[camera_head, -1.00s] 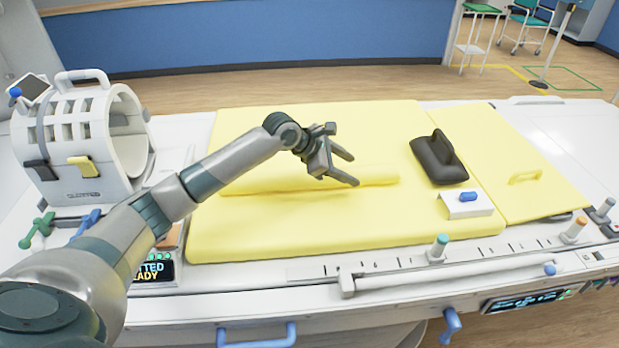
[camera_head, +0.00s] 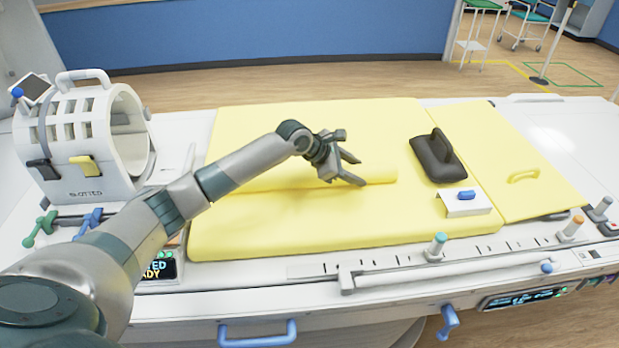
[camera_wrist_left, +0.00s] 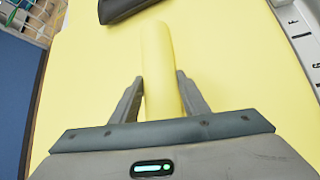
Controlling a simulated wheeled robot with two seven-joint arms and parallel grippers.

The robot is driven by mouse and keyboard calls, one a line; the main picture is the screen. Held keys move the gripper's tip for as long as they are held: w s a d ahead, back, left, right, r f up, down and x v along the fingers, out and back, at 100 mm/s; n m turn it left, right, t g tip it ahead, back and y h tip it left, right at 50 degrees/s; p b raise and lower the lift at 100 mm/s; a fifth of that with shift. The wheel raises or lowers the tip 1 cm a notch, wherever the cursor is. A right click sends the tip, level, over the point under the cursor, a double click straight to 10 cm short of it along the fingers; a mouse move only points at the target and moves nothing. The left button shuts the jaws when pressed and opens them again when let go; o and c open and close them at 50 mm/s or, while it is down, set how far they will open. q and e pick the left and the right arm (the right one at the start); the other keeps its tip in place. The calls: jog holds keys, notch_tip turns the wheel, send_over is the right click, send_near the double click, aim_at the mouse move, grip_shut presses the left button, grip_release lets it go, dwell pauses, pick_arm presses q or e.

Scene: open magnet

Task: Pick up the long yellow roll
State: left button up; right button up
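The long yellow roll (camera_head: 380,174) lies on the yellow mat (camera_head: 300,225), running left to right across its middle. My left arm covers part of it in the head view. My left gripper (camera_head: 357,169) is at the roll toward its right part, with its fingers apart. In the left wrist view, the roll (camera_wrist_left: 160,60) runs between the two open fingers of the left gripper (camera_wrist_left: 162,88), one finger on each side. I cannot tell whether the fingers touch it. My right gripper is not in view.
A black padded block with a handle (camera_head: 437,160) sits right of the roll. A white block with a blue knob (camera_head: 466,202) is nearer. A white ring-shaped coil (camera_head: 85,140) stands at the left. A rail (camera_head: 440,278) runs along the front edge.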

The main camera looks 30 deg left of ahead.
pick_arm(q)
jog(key=shift+r, duration=0.1)
